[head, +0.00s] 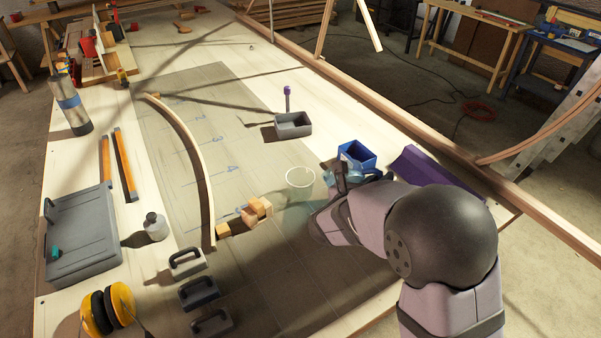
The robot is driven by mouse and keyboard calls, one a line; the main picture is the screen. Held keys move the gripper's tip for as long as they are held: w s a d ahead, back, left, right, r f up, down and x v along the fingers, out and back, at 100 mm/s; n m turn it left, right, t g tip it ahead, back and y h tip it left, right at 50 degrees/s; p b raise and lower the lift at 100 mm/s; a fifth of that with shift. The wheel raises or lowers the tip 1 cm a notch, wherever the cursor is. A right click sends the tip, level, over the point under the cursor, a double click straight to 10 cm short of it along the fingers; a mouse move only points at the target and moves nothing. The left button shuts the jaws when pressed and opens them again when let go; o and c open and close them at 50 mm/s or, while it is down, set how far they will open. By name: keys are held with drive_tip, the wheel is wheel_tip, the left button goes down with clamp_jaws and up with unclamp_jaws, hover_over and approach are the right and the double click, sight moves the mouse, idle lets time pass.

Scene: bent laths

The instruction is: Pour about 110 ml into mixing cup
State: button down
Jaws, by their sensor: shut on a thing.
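A clear cup with a pale rim (300,186), which looks like the mixing cup, stands on the grey mat just left of my gripper. Its fill level cannot be made out. My gripper (348,176) is shut on a blue open-topped container (357,147), to the right of the cup and apart from it. The container's opening shows dark inside; its lower part is hidden by my gripper, so its contents and exact tilt are unclear. No stream of liquid shows.
Wooden blocks (256,209) lie left of the cup, near a curved lath (190,143). A grey bin (293,125) stands behind. A purple trough (436,171) lies right, partly behind my arm.

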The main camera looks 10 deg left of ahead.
drive_tip(key=shift+w+a+r+n+h+p, duration=0.1)
drive_tip(key=shift+a+r+n+h+p, duration=0.35)
drive_tip(key=shift+a+r+p, duration=0.7)
drive_tip(key=shift+a+n+p, duration=0.25)
drive_tip(key=shift+a+p, duration=0.1)
drive_tip(key=shift+a, duration=0.25)
drive_tip(key=shift+a+r+t, duration=0.25)
drive_tip(key=shift+a+t, duration=0.05)
drive_tip(key=shift+a+p, duration=0.15)
drive_tip(key=shift+p, duration=0.2)
drive_tip(key=shift+a+r+n+h+p, duration=0.35)
drive_tip(key=shift+a+r+n+p, duration=0.4)
drive_tip(key=shift+r+p, duration=0.3)
